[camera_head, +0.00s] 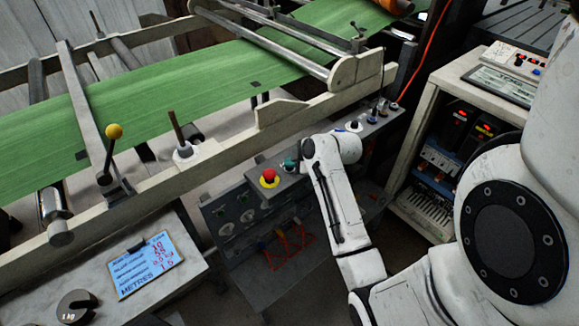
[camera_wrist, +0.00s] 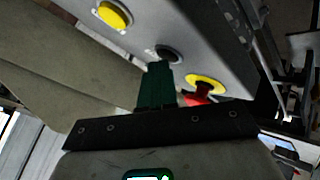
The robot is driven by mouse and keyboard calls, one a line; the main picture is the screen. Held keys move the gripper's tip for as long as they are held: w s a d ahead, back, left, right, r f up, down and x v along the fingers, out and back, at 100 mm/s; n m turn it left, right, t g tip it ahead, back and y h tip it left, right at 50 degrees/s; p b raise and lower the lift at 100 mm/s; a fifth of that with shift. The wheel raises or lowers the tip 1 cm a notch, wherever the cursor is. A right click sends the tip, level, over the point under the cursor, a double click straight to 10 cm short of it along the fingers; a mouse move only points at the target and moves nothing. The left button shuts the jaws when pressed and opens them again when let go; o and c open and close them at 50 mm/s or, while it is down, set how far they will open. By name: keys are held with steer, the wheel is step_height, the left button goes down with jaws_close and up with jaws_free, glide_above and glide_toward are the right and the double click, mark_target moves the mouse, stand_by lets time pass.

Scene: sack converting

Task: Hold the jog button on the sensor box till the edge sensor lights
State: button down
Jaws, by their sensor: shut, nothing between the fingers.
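The grey sensor box (camera_head: 255,164) sits below the machine's side rail, with a red mushroom button (camera_head: 268,178) on a yellow ring at its left end. In the wrist view, the box (camera_wrist: 215,45) carries a yellow round button (camera_wrist: 115,16), a dark round button in a grey ring (camera_wrist: 168,53) and the red button (camera_wrist: 200,93). My gripper (camera_wrist: 157,85) is shut and empty, its dark green fingers pointing at the dark button. I cannot tell whether they touch it. In the head view my gripper (camera_head: 291,164) is at the box. I cannot identify the edge sensor or its light.
Green web (camera_head: 200,80) runs over the machine above the rail (camera_head: 220,140). A lower panel (camera_head: 245,235) has knobs and orange cables. A cabinet (camera_head: 425,200) with red-lit devices stands right. A blue card (camera_head: 145,262) and a 1 kg weight (camera_head: 77,308) lie on the front-left bench.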

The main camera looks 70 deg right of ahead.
mark_target(292, 169)
stand_by(0.4)
steer(key=shift+r+p, duration=0.8)
steer(key=shift+r, duration=0.15)
steer(key=shift+r+p, duration=2.15)
steer(key=shift+r, duration=0.3)
